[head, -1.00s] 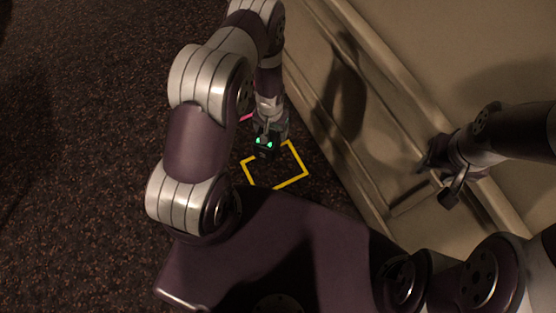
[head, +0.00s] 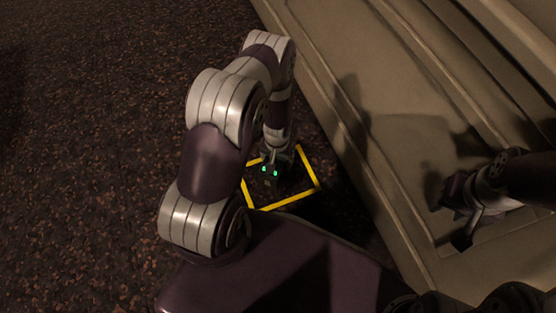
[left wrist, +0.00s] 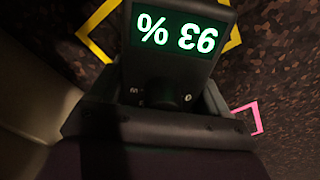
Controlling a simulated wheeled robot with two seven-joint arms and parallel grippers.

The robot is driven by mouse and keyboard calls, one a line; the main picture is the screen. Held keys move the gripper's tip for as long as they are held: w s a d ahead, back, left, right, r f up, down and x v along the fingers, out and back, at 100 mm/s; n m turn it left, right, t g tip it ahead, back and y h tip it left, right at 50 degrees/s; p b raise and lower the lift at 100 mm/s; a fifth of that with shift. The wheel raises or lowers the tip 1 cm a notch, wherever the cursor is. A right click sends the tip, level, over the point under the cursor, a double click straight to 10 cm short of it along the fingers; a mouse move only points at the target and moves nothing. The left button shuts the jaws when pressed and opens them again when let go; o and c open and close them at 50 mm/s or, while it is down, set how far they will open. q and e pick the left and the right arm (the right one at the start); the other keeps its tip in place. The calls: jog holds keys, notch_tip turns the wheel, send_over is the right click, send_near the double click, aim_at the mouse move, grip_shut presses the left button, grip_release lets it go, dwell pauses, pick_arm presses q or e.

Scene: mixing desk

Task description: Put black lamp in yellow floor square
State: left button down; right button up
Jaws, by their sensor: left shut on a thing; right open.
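The black lamp (left wrist: 165,70) is between my left gripper's fingers and fills the middle of the left wrist view, its lit screen reading 93 % in green. In the head view my left gripper (head: 271,166) is shut on the lamp, whose dark body is largely hidden there. The yellow floor square (head: 309,166) is an outline on the dark floor, and the gripper and lamp appear within it from above. Whether the lamp touches the floor I cannot tell. The yellow square also shows behind the lamp in the left wrist view (left wrist: 92,48). My right gripper (head: 453,221) is open and empty.
A pink floor outline (left wrist: 259,115) shows at the right of the left wrist view. A beige panelled piece of furniture (head: 390,140) stands close to the right of the yellow square. The speckled carpet (head: 90,150) on the left is clear.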

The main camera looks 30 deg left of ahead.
pick_arm(q)
jog(key=shift+f+b, duration=2.85)
jog(key=shift+f, duration=0.25)
jog(key=shift+f+b, duration=0.4)
jog(key=shift+f, duration=0.15)
grip_release()
notch_tip(320, 180, up, 13)
jog(key=p, duration=0.8)
jog(key=shift+f+p, duration=0.15)
jog(key=shift+p, duration=0.25)
